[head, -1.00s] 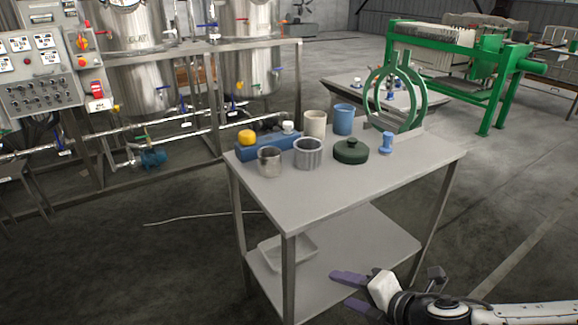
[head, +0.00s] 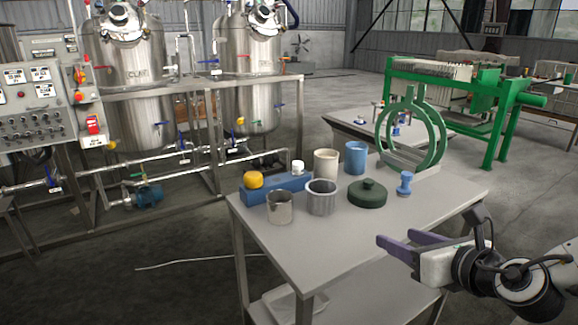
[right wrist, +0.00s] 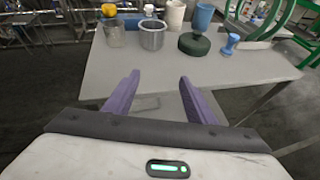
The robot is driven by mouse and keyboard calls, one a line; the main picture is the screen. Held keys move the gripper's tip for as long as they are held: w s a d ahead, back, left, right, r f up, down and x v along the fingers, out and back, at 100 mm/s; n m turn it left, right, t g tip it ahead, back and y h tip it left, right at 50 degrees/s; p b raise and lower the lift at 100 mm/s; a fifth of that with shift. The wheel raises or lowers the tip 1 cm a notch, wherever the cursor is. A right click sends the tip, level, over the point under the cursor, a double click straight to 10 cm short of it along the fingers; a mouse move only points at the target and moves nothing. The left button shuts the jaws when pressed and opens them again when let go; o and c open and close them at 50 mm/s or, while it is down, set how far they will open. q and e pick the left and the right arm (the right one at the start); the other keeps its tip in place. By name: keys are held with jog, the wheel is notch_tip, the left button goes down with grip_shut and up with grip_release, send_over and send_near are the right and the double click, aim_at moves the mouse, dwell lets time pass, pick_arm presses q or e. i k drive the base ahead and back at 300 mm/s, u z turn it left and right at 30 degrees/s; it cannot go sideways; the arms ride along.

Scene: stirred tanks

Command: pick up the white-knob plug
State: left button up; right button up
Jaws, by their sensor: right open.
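The white-knob plug (head: 298,167) sits in the blue block (head: 290,184) on the table, its small white knob showing on top at the right end. A yellow-knob plug (head: 253,180) sits at the block's left end. In the right wrist view the white knob (right wrist: 149,9) shows at the top edge, behind the metal cups. My right gripper (head: 398,247) is open and empty at the table's front right side, well apart from the plug. In the right wrist view its purple fingers (right wrist: 156,95) are spread. My left gripper is not in view.
A steel beaker (head: 279,207) and a grey ribbed cup (head: 321,198) stand in front of the block. A beige cup (head: 326,163), a blue cup (head: 355,158), a dark green lid (head: 367,194) and a blue stopper (head: 405,183) stand right of it. The front tabletop (head: 330,240) is clear.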

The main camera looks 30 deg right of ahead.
aim_at(297, 165)
jog(key=i, duration=1.2)
